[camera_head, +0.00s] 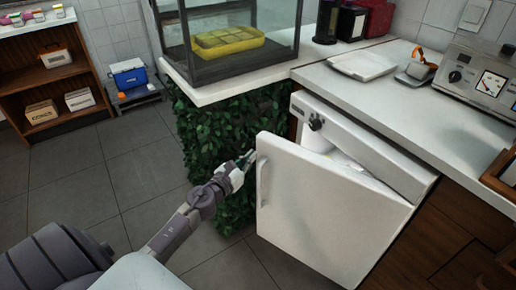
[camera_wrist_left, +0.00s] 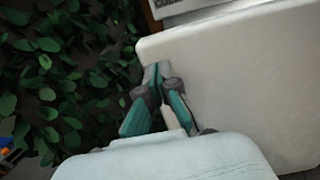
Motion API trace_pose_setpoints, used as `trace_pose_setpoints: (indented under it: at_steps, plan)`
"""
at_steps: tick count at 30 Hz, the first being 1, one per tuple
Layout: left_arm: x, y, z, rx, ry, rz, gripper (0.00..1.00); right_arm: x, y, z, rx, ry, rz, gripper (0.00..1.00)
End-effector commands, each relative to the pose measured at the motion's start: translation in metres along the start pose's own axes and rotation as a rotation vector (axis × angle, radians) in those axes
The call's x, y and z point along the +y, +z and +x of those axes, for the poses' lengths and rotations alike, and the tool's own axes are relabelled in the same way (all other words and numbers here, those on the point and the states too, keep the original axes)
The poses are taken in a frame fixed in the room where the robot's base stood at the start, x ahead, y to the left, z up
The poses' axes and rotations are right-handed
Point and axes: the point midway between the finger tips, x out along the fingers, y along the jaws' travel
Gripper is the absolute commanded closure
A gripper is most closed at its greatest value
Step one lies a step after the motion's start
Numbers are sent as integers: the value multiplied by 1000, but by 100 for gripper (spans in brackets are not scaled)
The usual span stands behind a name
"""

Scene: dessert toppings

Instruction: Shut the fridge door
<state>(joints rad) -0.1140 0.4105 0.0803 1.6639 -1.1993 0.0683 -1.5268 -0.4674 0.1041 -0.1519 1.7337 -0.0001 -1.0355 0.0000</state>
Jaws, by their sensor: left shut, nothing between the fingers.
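The white fridge door (camera_head: 325,212) stands partly open below the counter, swung out from the white fridge (camera_head: 372,150). A vertical handle (camera_head: 261,182) runs along its left edge. My left gripper (camera_head: 247,158) is shut and empty, just left of the door's free edge near the handle's top. In the left wrist view the shut fingertips (camera_wrist_left: 157,72) overlap the edge of the door (camera_wrist_left: 240,75); I cannot tell if they touch it. The lower fridge inside is hidden by the door. My right gripper is not in view.
A leafy green panel (camera_head: 222,135) stands close behind my left gripper. The white counter (camera_head: 405,97) overhangs the fridge, with wooden drawers (camera_head: 440,235) to its right. A blue and white cooler (camera_head: 128,76) sits at the back left. The tiled floor (camera_head: 75,190) at left is clear.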

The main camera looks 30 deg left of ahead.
Motion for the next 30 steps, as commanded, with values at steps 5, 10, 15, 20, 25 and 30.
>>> trace_pose_setpoints:
  at_steps: [5,10,15,20,25,30]
  plan:
    - [0,0,28,-1,0,-1,100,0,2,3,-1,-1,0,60]
    - [0,0,40,0,-1,-1,100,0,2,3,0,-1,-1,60]
    - [0,0,43,1,-1,-1,100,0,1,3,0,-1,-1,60]
    - [0,0,42,0,-1,-1,100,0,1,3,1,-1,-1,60]
    - [3,-2,44,0,-6,1,100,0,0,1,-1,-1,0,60]
    - [15,-4,52,-2,-26,4,100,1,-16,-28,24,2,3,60]
